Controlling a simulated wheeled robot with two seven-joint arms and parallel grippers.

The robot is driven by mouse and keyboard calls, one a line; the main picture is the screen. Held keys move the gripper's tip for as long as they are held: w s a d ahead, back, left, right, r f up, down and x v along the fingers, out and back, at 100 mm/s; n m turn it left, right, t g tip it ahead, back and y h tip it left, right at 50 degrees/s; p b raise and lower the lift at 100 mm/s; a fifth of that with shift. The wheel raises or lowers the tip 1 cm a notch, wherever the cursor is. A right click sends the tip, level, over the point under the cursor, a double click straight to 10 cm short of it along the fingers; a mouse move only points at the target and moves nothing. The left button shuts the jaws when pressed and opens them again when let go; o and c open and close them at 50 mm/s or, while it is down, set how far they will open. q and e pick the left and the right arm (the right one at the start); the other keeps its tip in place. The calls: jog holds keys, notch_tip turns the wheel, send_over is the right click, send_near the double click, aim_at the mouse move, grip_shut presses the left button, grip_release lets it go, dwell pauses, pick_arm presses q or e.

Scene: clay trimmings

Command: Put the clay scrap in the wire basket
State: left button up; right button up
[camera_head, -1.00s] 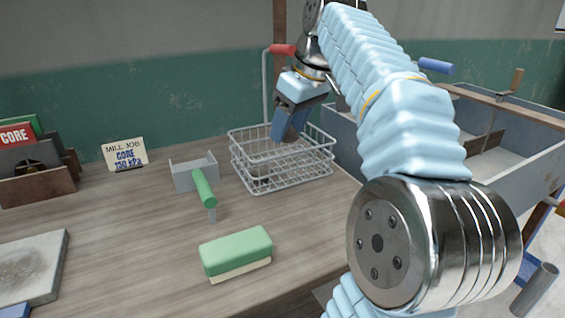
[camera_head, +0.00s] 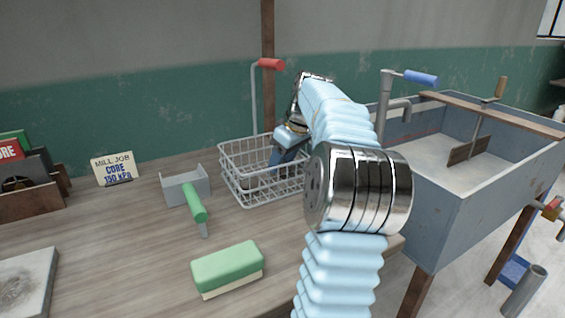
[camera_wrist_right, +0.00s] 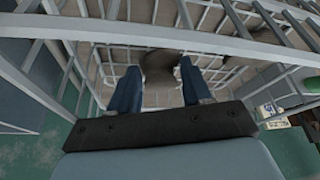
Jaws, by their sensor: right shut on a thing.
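My right gripper (camera_head: 277,160) reaches down inside the basket. In the right wrist view its two blue fingers (camera_wrist_right: 160,66) are shut on the brownish-grey clay scrap (camera_wrist_right: 160,60). In the head view the scrap is hidden behind the wires and the gripper. Another small greyish lump (camera_head: 248,182) shows low in the basket on its left side. My left gripper is not in view.
A grey scoop-like tray with a green handle (camera_head: 194,202) lies left of the basket. A green and cream block (camera_head: 228,268) is in front. A sign card (camera_head: 114,169) stands at the back left. A grey sink trough (camera_head: 480,195) is right of the bench.

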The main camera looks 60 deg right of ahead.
jog(key=shift+f, duration=0.4)
jog(key=shift+f, duration=0.15)
jog(key=o, duration=1.1)
jog(key=v, duration=1.2)
jog(key=shift+w+a, duration=0.1)
